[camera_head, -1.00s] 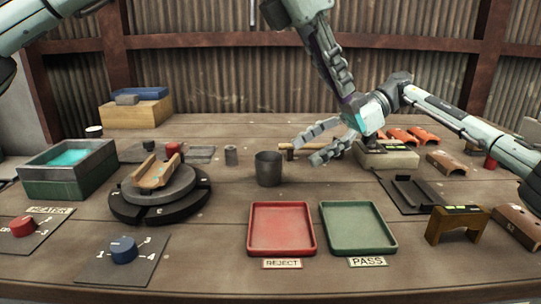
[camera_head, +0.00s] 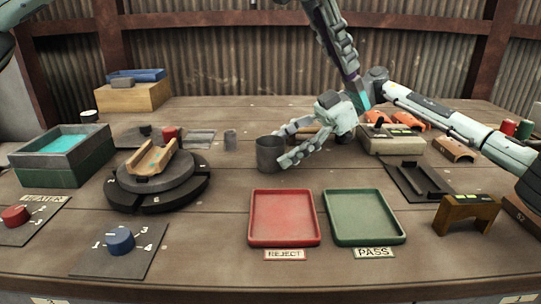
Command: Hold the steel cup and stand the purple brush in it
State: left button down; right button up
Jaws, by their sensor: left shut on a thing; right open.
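The steel cup (camera_head: 267,155) stands upright and dark grey on the table, left of centre. My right gripper (camera_head: 284,145) reaches in from the right. It is open, its fingertips at the cup's right side: one finger by the rim, the other in front of its right wall. I cannot tell whether they touch it. My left gripper (camera_head: 346,66) hangs from the top, right of the cup and higher. Much of the brush is hidden by the fingers.
A red reject tray (camera_head: 284,240) and a green pass tray (camera_head: 365,238) lie in front. A round turntable (camera_head: 125,199) stands left, with a heater box (camera_head: 40,179) beyond.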

jog(key=shift+x, duration=1)
jog(key=shift+c, duration=0.2)
jog(key=c, duration=0.7)
jog(key=shift+c, duration=0.2)
pick_arm(q)
jog(key=w+a+g+y, duration=0.1)
jog(key=w+a+y, duration=0.45)
jog(key=a, duration=0.45)
pick_arm(e)
jog(key=shift+r, duration=0.1)
pick_arm(q)
notch_tip(320, 180, down, 9)
jog(key=s, duration=0.1)
jog(key=shift+a+y, duration=0.15)
jog(key=shift+y, duration=0.2)
